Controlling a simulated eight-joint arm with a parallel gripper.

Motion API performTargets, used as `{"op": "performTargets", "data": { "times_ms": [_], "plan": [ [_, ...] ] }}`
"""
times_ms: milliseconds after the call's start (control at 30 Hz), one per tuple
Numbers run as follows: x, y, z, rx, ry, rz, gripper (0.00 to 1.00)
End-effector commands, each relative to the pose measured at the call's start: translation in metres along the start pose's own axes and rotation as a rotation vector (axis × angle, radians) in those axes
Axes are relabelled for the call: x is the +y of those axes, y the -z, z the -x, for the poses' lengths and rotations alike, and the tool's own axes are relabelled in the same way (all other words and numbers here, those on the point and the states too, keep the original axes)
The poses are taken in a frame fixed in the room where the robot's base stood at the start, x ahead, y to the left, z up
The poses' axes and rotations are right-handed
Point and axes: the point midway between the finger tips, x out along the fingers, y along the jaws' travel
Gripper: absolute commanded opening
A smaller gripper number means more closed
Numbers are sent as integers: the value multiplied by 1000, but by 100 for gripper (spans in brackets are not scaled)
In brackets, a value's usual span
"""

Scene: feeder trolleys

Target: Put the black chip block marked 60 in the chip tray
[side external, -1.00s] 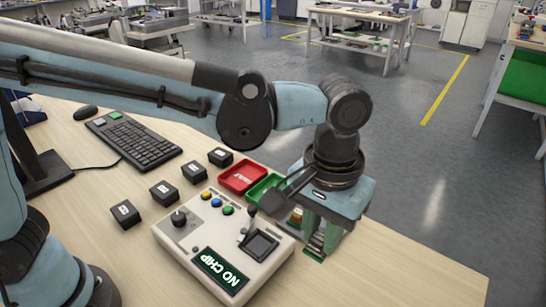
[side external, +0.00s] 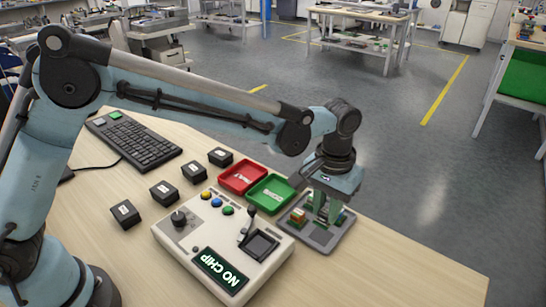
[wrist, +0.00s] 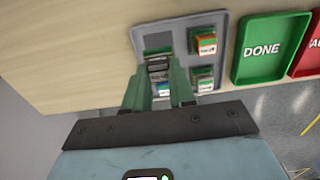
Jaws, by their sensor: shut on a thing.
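My gripper (side external: 326,217) points down over the grey chip tray (side external: 318,243) at the desk's right end. In the wrist view my gripper (wrist: 158,72) is shut on a small dark block (wrist: 158,67), which I take as the black chip block; its marking cannot be read. The block is at the left side of the tray (wrist: 222,28), near the left compartments. I cannot tell whether it touches the tray floor. In the side view the fingers hide it.
A green DONE tray (side external: 270,194) and a red tray (side external: 243,177) stand left of the chip tray. The tester (side external: 183,246) shows NO CHIP and has a lever (side external: 250,224). Several black label cubes (side external: 164,193) and a keyboard (side external: 140,145) lie farther left. The desk's front right is clear.

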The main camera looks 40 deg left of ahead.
Motion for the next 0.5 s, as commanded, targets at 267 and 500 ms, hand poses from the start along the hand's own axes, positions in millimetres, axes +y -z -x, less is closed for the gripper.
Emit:
{"op": "performTargets", "data": {
  "times_ms": [267, 500],
  "plan": [
    [0, 1, -33, 0, 0, -1, 0],
    [0, 0, -40, 0, 0, 0, 0]
  ]
}}
